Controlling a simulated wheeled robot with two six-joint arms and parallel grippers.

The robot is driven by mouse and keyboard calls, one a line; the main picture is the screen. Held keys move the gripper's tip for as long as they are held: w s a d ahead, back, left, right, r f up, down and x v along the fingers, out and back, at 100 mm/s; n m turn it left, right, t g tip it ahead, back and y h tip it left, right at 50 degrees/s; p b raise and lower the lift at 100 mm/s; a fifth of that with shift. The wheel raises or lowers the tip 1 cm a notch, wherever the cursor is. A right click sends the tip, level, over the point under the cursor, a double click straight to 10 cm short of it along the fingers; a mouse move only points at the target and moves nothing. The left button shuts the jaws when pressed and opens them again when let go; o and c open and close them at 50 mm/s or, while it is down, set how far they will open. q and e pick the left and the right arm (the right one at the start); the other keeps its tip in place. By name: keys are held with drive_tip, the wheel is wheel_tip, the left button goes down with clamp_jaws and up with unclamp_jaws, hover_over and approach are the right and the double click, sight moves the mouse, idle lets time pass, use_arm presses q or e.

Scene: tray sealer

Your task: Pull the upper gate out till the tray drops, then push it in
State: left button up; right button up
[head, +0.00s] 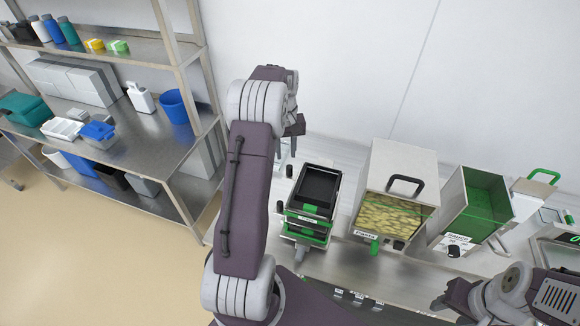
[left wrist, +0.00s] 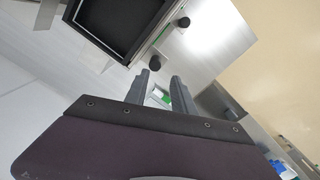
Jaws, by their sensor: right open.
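The tray dispenser (head: 334,207) holds black trays (head: 318,186) and has green parts on its front. Two dark knobs stick out at its left side, one far (head: 289,170) and one near (head: 280,207). I cannot tell which belongs to the upper gate. In the left wrist view the knobs (left wrist: 183,22) (left wrist: 155,61) stand beside the black tray. My left gripper (head: 292,140) is behind the dispenser, its fingers (left wrist: 166,80) apart and empty, tips close to one knob; contact is unclear. My right gripper (head: 438,303) is open at the lower right, away from the dispenser.
A pasta hopper (head: 404,162) and a green sauce hopper (head: 484,205) stand right of the dispenser on the bench. Steel shelves (head: 120,155) with bottles and tubs are at the left. My left arm covers the space left of the dispenser.

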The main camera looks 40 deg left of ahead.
sight(289, 166)
use_arm(q)
drive_tip(key=f, duration=0.4)
drive_tip(key=w+d+f+p, duration=0.1)
drive_tip(key=f, duration=0.1)
drive_tip(key=shift+d+f, duration=0.1)
drive_tip(key=shift+f, duration=0.3)
drive_tip(key=shift+s+d+f, duration=0.15)
drive_tip(key=shift+s+f, duration=0.5)
drive_tip(key=shift+s, duration=0.15)
drive_tip(key=shift+w+d+f, duration=0.1)
drive_tip(key=shift+w, duration=0.05)
drive_tip(key=shift+c, duration=0.2)
clamp_jaws()
drive_tip(key=shift+w+a+f, duration=0.25)
drive_tip(key=shift+w+a, duration=0.05)
drive_tip(key=shift+a, duration=0.15)
drive_tip(key=shift+r, duration=0.15)
drive_tip(key=shift+w+r, duration=0.2)
drive_tip(key=shift+w, duration=0.1)
